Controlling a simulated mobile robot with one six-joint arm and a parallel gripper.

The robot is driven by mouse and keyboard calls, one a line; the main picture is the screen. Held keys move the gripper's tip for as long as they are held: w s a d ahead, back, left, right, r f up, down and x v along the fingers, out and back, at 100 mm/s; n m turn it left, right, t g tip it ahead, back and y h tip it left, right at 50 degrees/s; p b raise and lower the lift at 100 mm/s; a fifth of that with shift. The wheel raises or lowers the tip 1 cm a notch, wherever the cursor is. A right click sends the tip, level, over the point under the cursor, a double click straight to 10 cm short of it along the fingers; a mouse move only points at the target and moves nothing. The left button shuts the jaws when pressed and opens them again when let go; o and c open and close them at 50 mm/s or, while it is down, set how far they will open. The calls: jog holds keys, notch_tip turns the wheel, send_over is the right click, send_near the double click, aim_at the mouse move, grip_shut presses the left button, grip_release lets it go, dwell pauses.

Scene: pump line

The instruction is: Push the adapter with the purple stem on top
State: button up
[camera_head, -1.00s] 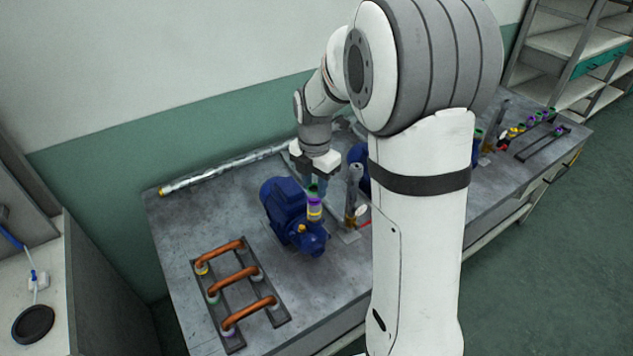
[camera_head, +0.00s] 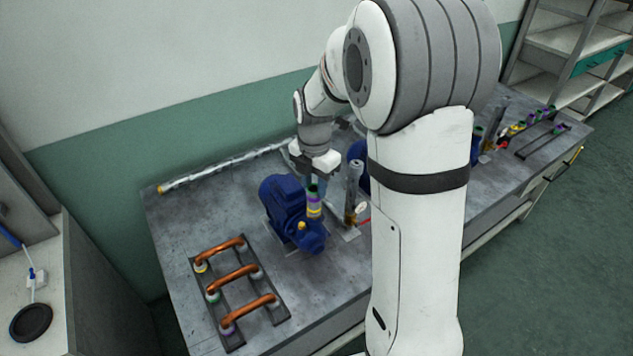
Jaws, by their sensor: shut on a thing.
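My gripper (camera_head: 314,182) points down just behind and above the near blue pump (camera_head: 286,207). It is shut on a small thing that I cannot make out. I cannot make out which part is the adapter with the purple stem.
A grey upright post (camera_head: 354,189) stands right of the pump. A rack with copper pipes (camera_head: 234,285) lies at the front left. A long silvery pipe (camera_head: 222,168) lies along the wall. A second blue pump (camera_head: 358,153) is partly hidden by my arm. More bare table shows at left.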

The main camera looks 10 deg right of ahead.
jog(key=shift+f, duration=0.1)
jog(key=o, duration=1.1)
jog(key=shift+r+p, duration=2.1)
jog(key=shift+r, duration=0.95)
notch_tip(320, 180, up, 8)
jog(key=shift+f+b, duration=0.15)
jog(key=shift+b, duration=0.4)
